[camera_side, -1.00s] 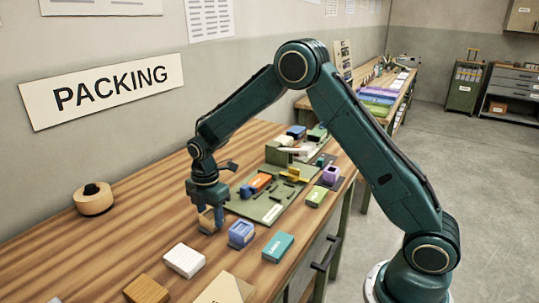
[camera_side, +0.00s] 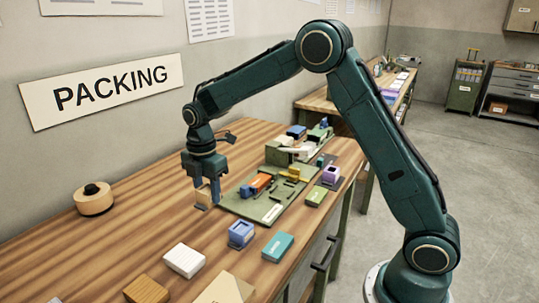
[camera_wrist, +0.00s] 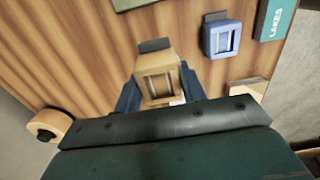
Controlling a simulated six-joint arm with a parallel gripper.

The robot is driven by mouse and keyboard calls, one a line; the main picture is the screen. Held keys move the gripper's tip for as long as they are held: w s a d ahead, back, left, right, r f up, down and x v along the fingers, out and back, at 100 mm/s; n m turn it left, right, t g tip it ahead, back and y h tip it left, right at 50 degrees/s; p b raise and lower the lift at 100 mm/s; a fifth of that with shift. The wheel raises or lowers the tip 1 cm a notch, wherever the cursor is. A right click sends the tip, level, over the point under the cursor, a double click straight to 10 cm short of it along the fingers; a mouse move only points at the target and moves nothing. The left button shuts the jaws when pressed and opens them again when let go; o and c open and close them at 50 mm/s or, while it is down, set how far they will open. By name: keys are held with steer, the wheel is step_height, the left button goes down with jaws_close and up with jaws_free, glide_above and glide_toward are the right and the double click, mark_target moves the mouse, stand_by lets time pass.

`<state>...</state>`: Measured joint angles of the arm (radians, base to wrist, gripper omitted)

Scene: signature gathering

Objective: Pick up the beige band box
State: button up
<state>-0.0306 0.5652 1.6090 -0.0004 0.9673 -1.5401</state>
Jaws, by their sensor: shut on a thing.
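The beige band box (camera_side: 202,198) is between the fingers of my gripper (camera_side: 205,192) in the side view. In the wrist view the beige band box (camera_wrist: 158,72) shows its pale top with a slotted window, and a blue finger stands on either side of it. My gripper (camera_wrist: 158,92) is shut on it. In the side view the box is partly hidden by a finger. I cannot tell exactly how far its bottom is from the wooden table (camera_side: 130,228).
A green board (camera_side: 240,208) with several small parts lies just right of my gripper. A blue box (camera_side: 241,233), a teal LAKES box (camera_side: 278,246) and a white block (camera_side: 184,260) stand nearer the front. A round wooden tape roll (camera_side: 94,199) sits at the left.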

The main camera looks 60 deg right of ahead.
mark_target(207, 188)
step_height(207, 188, up, 12)
stand_by(0.4)
stand_by(0.5)
